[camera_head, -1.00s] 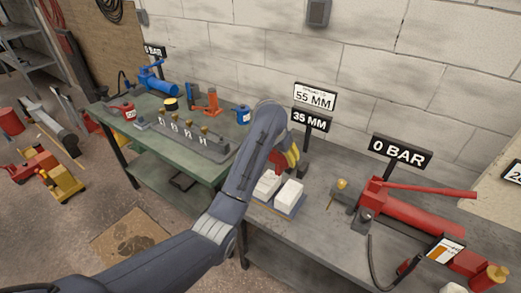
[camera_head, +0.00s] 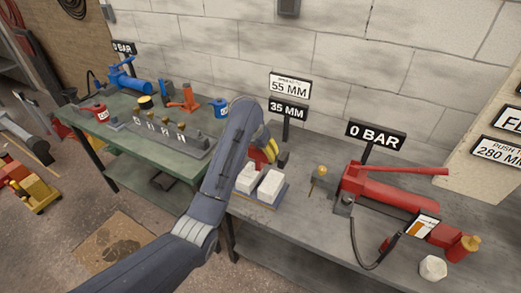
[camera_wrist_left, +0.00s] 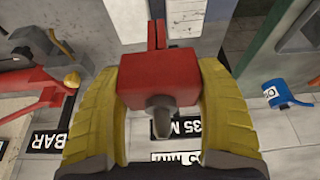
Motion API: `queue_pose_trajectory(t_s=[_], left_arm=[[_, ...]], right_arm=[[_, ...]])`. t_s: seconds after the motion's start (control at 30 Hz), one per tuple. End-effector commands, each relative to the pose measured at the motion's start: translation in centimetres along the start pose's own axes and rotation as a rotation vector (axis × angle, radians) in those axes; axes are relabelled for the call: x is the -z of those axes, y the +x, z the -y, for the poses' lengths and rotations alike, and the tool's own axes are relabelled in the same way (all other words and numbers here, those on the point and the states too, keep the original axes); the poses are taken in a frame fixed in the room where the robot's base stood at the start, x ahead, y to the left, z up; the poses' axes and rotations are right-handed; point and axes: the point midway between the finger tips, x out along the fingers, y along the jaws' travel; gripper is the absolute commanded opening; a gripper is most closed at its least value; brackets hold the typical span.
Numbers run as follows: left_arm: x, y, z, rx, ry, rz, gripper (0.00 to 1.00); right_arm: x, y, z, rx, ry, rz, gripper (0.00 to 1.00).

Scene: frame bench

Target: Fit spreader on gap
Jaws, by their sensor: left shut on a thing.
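My left gripper (camera_head: 264,151) is shut on a red spreader (camera_wrist_left: 158,82). Its yellow fingers clasp the spreader's sides in the left wrist view. Two thin red tips stick out from the spreader toward two pale blocks, the left one (camera_wrist_left: 127,18) and the right one (camera_wrist_left: 187,16). The tips line up with the gap between the blocks; whether they are inside it I cannot tell. In the head view the white blocks (camera_head: 246,177) and (camera_head: 271,185) sit side by side on a low base (camera_head: 252,202), with my gripper behind them. My forearm hides part of the gripper. My right gripper is out of view.
A 35 MM sign (camera_head: 288,111) stands behind the blocks, below a 55 MM sign (camera_head: 290,86). A red hand pump (camera_head: 400,203) with a hose lies to the right under a 0 BAR sign (camera_head: 375,135). A green bench (camera_head: 150,140) with tools is at left.

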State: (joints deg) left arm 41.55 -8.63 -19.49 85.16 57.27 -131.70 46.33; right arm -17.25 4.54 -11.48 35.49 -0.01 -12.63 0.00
Motion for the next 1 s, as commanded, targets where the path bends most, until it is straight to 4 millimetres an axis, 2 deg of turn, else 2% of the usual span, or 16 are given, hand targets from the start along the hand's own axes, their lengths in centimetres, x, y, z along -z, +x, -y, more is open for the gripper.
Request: queue_pose_trajectory(t_s=[0.6,1.0], left_arm=[[-1.4,3.5,0.0,0.000,-0.001,-0.003,0.22],[-1.7,4.4,0.0,0.001,0.001,-0.005,0.22]], right_arm=[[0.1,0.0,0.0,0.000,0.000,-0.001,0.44],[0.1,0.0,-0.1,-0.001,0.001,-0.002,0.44]])
